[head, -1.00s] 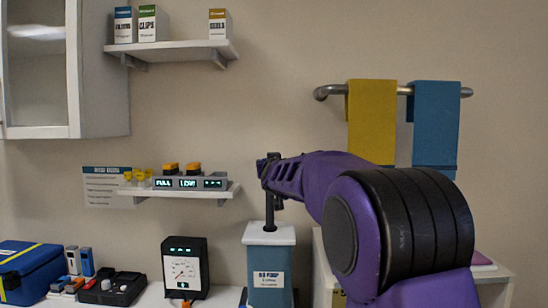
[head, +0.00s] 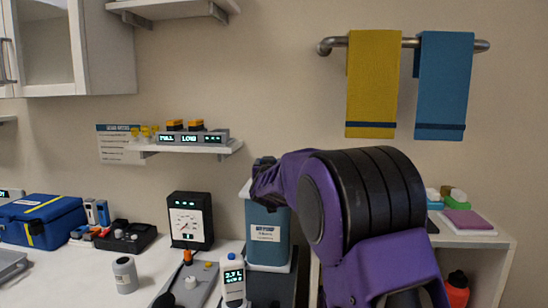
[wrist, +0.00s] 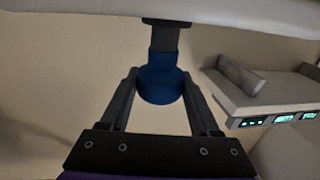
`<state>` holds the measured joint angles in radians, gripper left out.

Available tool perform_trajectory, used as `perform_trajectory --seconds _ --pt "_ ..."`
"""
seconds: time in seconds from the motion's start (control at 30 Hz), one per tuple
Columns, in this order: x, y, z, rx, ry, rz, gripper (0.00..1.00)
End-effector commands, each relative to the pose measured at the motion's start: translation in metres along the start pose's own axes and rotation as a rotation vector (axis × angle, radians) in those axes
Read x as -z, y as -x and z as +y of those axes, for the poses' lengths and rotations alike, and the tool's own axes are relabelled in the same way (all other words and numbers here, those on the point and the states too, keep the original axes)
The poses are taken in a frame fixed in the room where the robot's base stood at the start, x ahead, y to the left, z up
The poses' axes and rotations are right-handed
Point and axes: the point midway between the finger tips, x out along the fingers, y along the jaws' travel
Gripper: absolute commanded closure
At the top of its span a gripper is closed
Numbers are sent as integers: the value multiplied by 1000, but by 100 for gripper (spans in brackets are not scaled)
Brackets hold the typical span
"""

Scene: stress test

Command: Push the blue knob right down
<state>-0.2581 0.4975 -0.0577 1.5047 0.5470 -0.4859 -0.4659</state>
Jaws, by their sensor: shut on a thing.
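The blue knob (wrist: 160,82) sits between the two fingers of my gripper (wrist: 159,75) in the wrist view, and the gripper is shut on it. A short dark shaft joins the knob to the white lid (wrist: 80,14) at the top of that picture. In the head view, my gripper (head: 262,167) is low at the top of the blue pump canister (head: 267,240), and the knob is hidden there. The canister stands upright and has a white label.
A shelf (head: 190,148) with a display box is left of my gripper. A gauge (head: 188,222), a meter (head: 233,285) and a grey jar (head: 125,273) stand on the counter left of the canister. A white side cabinet (head: 485,238) is on the right.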

Motion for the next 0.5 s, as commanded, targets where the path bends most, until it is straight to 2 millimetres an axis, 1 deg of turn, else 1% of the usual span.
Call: perform_trajectory --seconds 0.03,0.13,0.3,0.5 --pt "-9 0 -1 0 0 -4 100" --pt "-16 0 -2 -1 0 -4 100" --pt "-22 0 -2 -1 0 -2 100" --pt "-25 0 -3 -1 0 -3 100"
